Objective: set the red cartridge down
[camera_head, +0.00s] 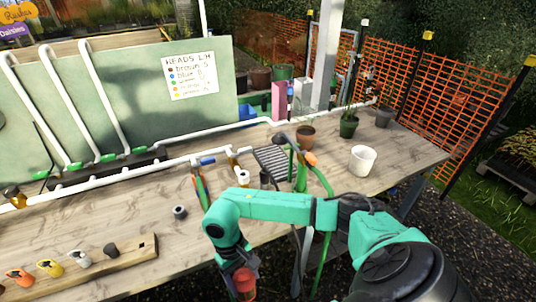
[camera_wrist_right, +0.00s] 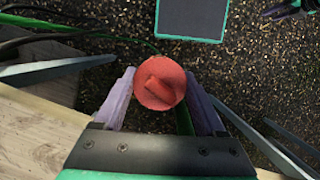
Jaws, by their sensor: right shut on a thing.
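The red cartridge (camera_wrist_right: 160,84) sits between the two pale fingers of my right gripper (camera_wrist_right: 165,95) in the right wrist view, seen end-on with a raised bar across its round face. In the head view the red cartridge (camera_head: 244,282) shows at the lower end of my right gripper (camera_head: 241,272), at the table's front edge. The right wrist view shows dark gravel behind the cartridge. My right gripper is shut on it. My left gripper is not in view in the head camera.
The wooden table (camera_head: 270,222) carries white pipes, a white cup (camera_head: 362,160) and plant pots (camera_head: 348,124). A wooden rack (camera_head: 130,258) with several coloured fittings lies at the lower left. A dark grey square (camera_wrist_right: 191,18) shows on the gravel side in the wrist view.

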